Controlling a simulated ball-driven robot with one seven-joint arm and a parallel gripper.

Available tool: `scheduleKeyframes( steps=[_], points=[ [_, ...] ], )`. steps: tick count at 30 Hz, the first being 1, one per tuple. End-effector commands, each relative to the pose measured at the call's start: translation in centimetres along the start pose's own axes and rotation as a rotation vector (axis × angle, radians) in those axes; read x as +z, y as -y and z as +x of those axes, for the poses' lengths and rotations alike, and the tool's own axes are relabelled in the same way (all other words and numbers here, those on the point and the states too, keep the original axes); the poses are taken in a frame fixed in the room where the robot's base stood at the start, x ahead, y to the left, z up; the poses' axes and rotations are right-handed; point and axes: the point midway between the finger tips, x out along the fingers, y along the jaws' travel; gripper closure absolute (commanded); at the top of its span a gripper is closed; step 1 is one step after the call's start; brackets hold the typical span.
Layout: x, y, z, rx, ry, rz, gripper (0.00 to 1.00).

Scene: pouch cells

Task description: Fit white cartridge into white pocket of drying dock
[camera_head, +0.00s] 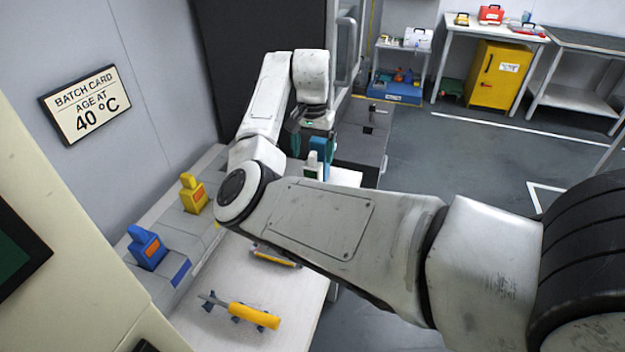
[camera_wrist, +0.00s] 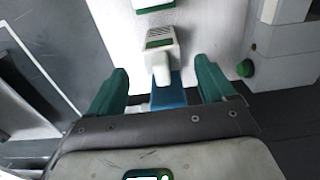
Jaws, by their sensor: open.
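The white cartridge (camera_head: 311,168) stands on the bench beside a blue piece (camera_head: 318,144), just beyond my arm. In the wrist view the white cartridge (camera_wrist: 160,42) shows a dark green label, with its pale neck toward my gripper and the blue piece (camera_wrist: 172,93) close by. My gripper (camera_wrist: 160,70) is open, its green fingers on either side of the neck with gaps showing. In the head view my gripper (camera_head: 313,148) points down at the cartridge. The drying dock (camera_head: 172,291) is the grey strip along the wall; its white pocket is not visible, and my arm covers part of the dock.
A yellow cartridge (camera_head: 193,194) and a blue cartridge (camera_head: 147,247) stand on the dock. A yellow-handled tool (camera_head: 254,316) lies on the bench's near part. A dark object with a yellow edge (camera_head: 272,256) is partly under my arm. A green button (camera_wrist: 245,68) is at right.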

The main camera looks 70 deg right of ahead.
Motion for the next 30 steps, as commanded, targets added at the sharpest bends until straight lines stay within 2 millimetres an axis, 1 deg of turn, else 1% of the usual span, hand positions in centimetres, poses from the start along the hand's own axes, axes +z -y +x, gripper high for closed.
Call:
scheduleKeyframes(
  steps=[6, 9, 12, 17, 20, 30],
  points=[
    [-0.3, 0.2, 3.2, 0.001, 0.002, -0.001, 0.17],
    [-0.3, 0.2, 4.0, 0.0, 0.002, -0.001, 0.17],
    [-0.3, 0.2, 4.4, 0.0, 0.001, -0.001, 0.17],
    [-0.3, 0.2, 4.4, 0.0, 0.001, -0.001, 0.17],
    [-0.3, 0.2, 4.4, 0.0, 0.001, -0.001, 0.25],
    [-0.3, 0.2, 4.4, 0.0, 0.001, -0.001, 0.57]
  ],
)
